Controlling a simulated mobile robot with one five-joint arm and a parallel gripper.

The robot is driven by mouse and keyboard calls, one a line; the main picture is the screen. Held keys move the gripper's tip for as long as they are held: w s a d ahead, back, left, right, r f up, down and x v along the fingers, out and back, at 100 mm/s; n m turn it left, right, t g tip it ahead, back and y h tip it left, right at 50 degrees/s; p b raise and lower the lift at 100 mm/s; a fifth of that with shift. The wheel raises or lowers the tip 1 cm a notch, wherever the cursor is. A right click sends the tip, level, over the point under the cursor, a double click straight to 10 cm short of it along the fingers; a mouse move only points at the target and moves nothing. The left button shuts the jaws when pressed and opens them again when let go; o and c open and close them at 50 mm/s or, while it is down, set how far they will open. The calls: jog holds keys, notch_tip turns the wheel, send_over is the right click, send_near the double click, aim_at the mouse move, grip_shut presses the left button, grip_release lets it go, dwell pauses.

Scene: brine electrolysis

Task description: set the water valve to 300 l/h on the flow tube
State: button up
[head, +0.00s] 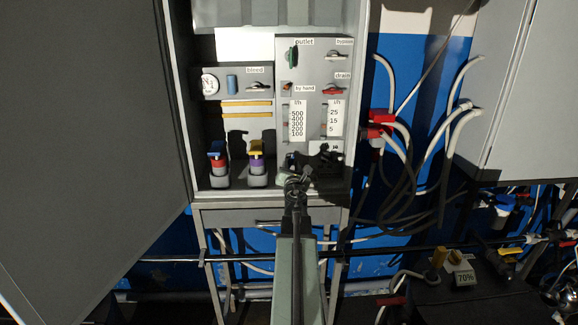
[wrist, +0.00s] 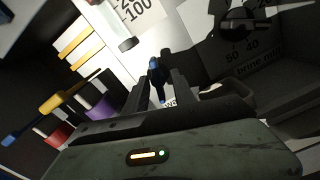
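The water flow tube's white scale (head: 297,121), marked from 100 to 500, is on the grey panel in the head view. Its lower end (wrist: 137,12) shows at the top of the wrist view. I cannot read the float's level. A small blue valve handle (wrist: 154,72), beside a partly hidden label starting "wa", is below the scale. My gripper (wrist: 160,91) is open, its two dark fingers on either side of the handle's lower part. Gaps show between fingers and handle, and I cannot tell whether they touch. In the head view my gripper (head: 306,163) covers the panel's lower part.
A second scale (head: 335,118), marked 5 to 25, is to the right. Above are outlet (head: 292,56), bypass and drain (head: 333,91) valves. Red-and-blue (head: 217,160) and purple-and-yellow (head: 256,158) fittings stand at the left. An open grey door (head: 90,120) blocks the far left.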

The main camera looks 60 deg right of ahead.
jog(key=shift+a+r, duration=0.2)
jog(key=shift+a, duration=0.05)
jog(key=shift+d+f, duration=0.1)
jog(key=shift+c, duration=0.3)
grip_shut()
jog(key=shift+m, duration=0.4)
jog(key=shift+o, duration=0.3)
grip_release()
